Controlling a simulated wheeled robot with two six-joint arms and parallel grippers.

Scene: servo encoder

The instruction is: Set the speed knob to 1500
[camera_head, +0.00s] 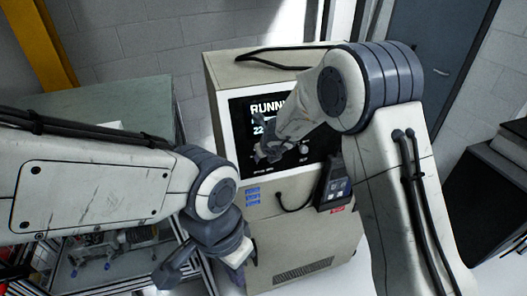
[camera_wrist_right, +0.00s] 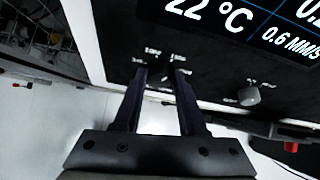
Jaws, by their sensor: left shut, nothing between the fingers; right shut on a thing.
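The machine's black panel (camera_head: 242,125) faces me with a lit display reading "RUNN…" and "22". My right gripper (camera_head: 268,152) is at the lower left of this panel. In the right wrist view its two dark fingers (camera_wrist_right: 160,72) are shut around a small knob in the middle of a ring of white dial labels (camera_wrist_right: 152,51). The knob itself is mostly hidden between the fingers, and the labels are too blurred to read, so its setting cannot be told. My left gripper (camera_head: 167,273) is shut and empty, low in front of the machine's left side.
A second, grey knob (camera_wrist_right: 249,95) sits right of the gripped one. A handheld device (camera_head: 336,188) hangs on a cable at the machine's right front. A metal-framed bench (camera_head: 140,95) stands left; a dark cabinet (camera_head: 495,195) stands right.

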